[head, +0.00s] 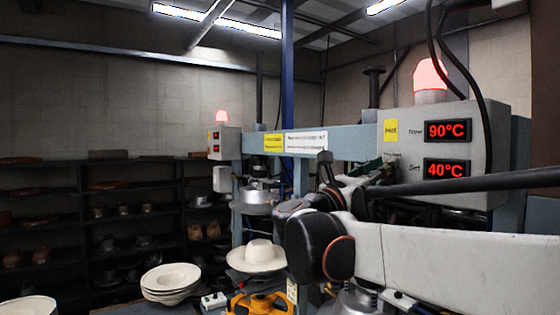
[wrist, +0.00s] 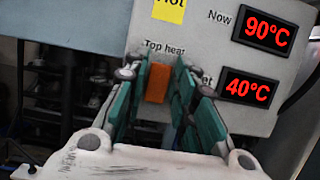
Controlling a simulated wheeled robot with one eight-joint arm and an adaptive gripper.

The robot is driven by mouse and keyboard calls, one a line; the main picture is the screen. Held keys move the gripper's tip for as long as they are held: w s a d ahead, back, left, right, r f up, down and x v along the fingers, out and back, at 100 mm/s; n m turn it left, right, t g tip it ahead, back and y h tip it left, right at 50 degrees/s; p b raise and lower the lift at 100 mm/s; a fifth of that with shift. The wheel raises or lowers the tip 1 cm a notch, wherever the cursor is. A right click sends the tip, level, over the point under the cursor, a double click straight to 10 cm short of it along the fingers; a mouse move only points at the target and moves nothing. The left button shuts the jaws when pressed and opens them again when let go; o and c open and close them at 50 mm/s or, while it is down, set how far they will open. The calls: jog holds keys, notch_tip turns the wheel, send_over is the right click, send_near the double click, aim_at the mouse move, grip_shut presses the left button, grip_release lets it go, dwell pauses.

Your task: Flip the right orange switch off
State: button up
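The orange switch (wrist: 158,83) is on the grey control box (wrist: 213,62), under the "Top heat" label. In the wrist view it shows between the two green-padded fingers of my gripper (wrist: 157,72), which are apart and point at the panel. I cannot tell whether the fingers touch the switch. In the head view my gripper (head: 367,172) is at the left edge of the right control box (head: 402,160), and the switch is hidden behind my arm. Whether the switch is on or off is not clear.
Red displays on the box read 90°C (head: 448,131) and 40°C (head: 446,169). A red lamp (head: 430,75) glows on top. A black cable (head: 486,115) hangs over the box. A smaller control box (head: 222,142), pale hats (head: 171,277) and shelves stand at the left.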

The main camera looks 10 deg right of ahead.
jog(key=shift+o, duration=0.5)
jog(key=shift+s+a, duration=0.1)
jog(key=shift+a, duration=0.1)
jog(key=shift+d, duration=0.1)
jog(key=v, duration=1.2)
jog(key=shift+w, duration=0.25)
